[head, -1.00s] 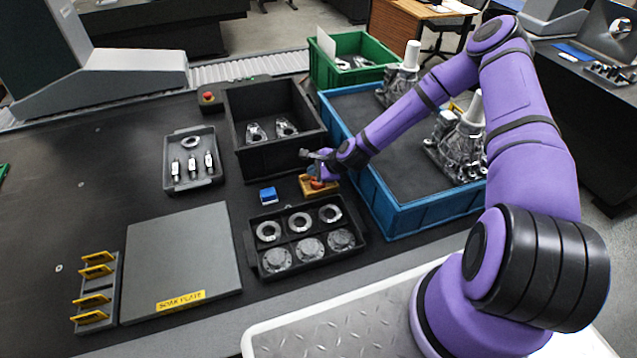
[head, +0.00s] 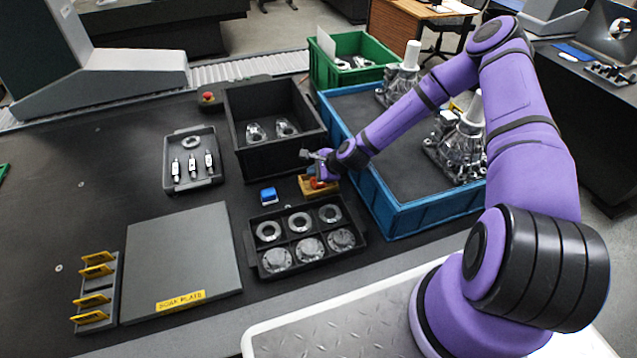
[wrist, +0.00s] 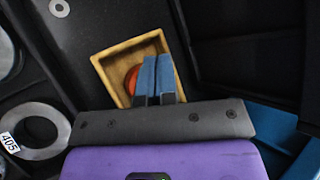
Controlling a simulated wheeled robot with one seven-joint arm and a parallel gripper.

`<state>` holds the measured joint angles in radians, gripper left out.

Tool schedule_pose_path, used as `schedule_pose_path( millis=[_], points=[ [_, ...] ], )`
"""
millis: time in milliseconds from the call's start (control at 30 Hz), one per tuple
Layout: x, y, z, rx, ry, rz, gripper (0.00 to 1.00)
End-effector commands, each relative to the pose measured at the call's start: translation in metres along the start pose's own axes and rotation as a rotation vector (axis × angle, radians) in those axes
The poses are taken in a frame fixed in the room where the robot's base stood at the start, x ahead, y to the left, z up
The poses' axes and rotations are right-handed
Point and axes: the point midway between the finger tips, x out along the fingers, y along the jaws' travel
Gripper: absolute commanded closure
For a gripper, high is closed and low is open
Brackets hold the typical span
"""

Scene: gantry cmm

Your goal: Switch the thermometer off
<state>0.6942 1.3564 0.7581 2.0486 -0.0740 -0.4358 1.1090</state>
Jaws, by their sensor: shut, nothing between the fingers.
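A small yellow tray (head: 305,188) holds an orange-red round part (head: 315,184). In the wrist view the yellow tray (wrist: 112,67) has raised walls, and the orange-red part (wrist: 131,80) is partly hidden behind my fingers. I cannot tell for sure whether this part belongs to the thermometer; no display or label shows on it. My gripper (wrist: 157,62) is shut and empty, its two blue fingers side by side over the tray. I cannot tell whether the fingertips touch anything. In the head view my gripper is small and its fingertips are hard to make out.
A blue block (head: 268,195) sits left of the yellow tray. A black tray of rings and round parts (head: 253,240) lies in front. A black bin (head: 250,160) stands behind, and a large blue-walled tray (head: 400,222) is close on the right. The soak plate (head: 185,250) lies left.

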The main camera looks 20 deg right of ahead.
Motion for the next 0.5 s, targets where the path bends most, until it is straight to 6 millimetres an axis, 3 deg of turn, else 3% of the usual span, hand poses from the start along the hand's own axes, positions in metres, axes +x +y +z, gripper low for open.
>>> schedule_pose_path(
  millis=[500],
  points=[
    [0.0054, 0.0041, -0.004, 0.0, 0.0, 0.0, 1.0]
  ],
)
